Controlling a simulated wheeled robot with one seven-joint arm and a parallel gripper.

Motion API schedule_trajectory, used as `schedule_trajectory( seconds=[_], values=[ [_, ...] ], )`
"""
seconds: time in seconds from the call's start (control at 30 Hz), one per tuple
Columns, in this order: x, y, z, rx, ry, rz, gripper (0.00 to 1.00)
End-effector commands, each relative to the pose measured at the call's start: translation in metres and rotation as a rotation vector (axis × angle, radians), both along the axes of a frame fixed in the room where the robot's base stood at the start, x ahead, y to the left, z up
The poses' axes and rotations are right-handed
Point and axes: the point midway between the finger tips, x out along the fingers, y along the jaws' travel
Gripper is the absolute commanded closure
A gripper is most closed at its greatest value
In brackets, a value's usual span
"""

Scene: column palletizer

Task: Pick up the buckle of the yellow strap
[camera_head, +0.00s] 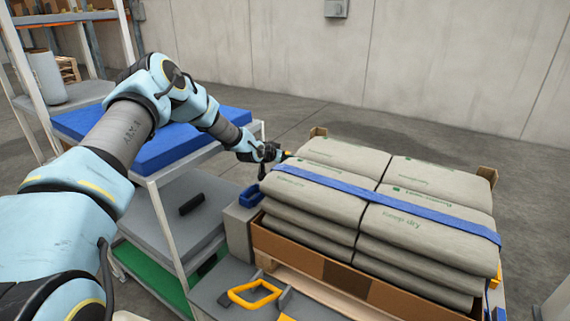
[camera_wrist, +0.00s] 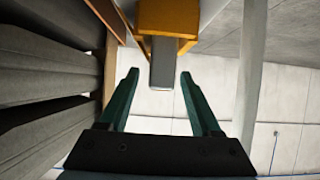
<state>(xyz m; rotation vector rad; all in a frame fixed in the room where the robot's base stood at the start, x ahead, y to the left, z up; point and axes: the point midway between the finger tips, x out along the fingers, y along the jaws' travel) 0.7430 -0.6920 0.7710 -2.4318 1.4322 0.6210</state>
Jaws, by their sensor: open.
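In the wrist view, a yellow block with a grey end, which looks like the buckle of the yellow strap (camera_wrist: 168,18), is at the top centre. Its grey end reaches down to the gap between the fingertips, with space on both sides. My gripper (camera_wrist: 160,77) is open, its two green fingers spread and holding nothing. In the head view, my gripper (camera_head: 272,153) is at the far left corner of the stacked grey bags (camera_head: 330,215). Only a tiny yellow bit shows beside it there; the rest of the yellow strap is hidden.
A blue strap (camera_head: 385,203) runs across the bags, which sit in a cardboard tray (camera_head: 350,277). A shelf rack with a blue top (camera_head: 150,140) stands left of the stack. A yellow handle (camera_head: 254,293) is in front. Bag edges stand close to the left finger in the wrist view.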

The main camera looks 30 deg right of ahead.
Motion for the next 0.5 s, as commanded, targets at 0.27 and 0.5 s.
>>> schedule_trajectory(
  seconds=[0.27, 0.5],
  values=[
    [0.0001, 0.0003, 0.0002, 0.0, 0.0, 0.0, 0.61],
    [0.0001, 0.0004, 0.0004, 0.0, 0.0, 0.0, 0.88]
  ],
)
